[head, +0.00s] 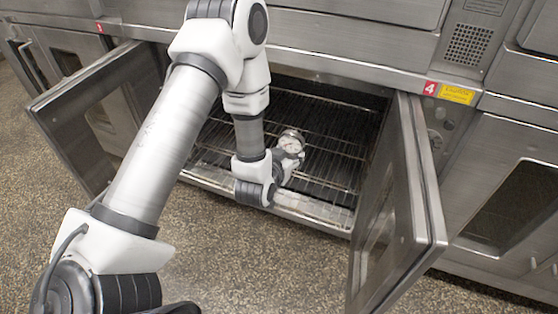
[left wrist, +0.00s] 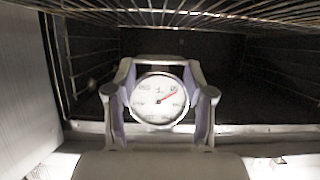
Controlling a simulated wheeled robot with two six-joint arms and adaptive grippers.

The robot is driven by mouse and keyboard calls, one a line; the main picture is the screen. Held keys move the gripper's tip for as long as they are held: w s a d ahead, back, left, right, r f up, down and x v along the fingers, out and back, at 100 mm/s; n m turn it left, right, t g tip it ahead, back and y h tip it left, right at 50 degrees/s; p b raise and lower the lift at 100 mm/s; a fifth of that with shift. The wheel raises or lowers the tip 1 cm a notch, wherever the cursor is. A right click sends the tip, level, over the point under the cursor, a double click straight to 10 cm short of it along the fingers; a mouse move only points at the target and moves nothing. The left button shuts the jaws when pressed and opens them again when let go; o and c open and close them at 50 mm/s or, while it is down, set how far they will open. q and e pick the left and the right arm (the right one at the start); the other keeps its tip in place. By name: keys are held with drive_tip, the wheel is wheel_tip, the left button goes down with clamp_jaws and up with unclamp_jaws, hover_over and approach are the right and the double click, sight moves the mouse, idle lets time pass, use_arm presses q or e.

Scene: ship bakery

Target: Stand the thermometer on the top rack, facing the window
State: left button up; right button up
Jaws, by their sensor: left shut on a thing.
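The thermometer (head: 291,143) has a round white dial with a red needle and a metal rim. My left gripper (head: 287,160) is shut on it at the mouth of the open oven. In the left wrist view the dial (left wrist: 158,101) sits between the two fingers of the left gripper (left wrist: 160,105), its face turned to the camera. The wire rack (head: 325,165) spans the oven inside; rack wires also cross the top of the left wrist view (left wrist: 215,10). I cannot tell whether the thermometer touches the rack. My right gripper is not in view.
The left oven door (head: 85,110) and the right oven door (head: 395,205) stand open on both sides of my arm. The oven's front sill (head: 315,212) runs below the opening. The rack is bare around the thermometer. Closed ovens flank this one.

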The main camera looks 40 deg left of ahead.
use_arm(q)
wheel_tip(320, 180, down, 6)
drive_tip(key=shift+f+b, duration=0.15)
drive_tip(key=shift+b, duration=0.5)
drive_tip(key=shift+f, duration=0.1)
drive_tip(key=o, duration=1.2)
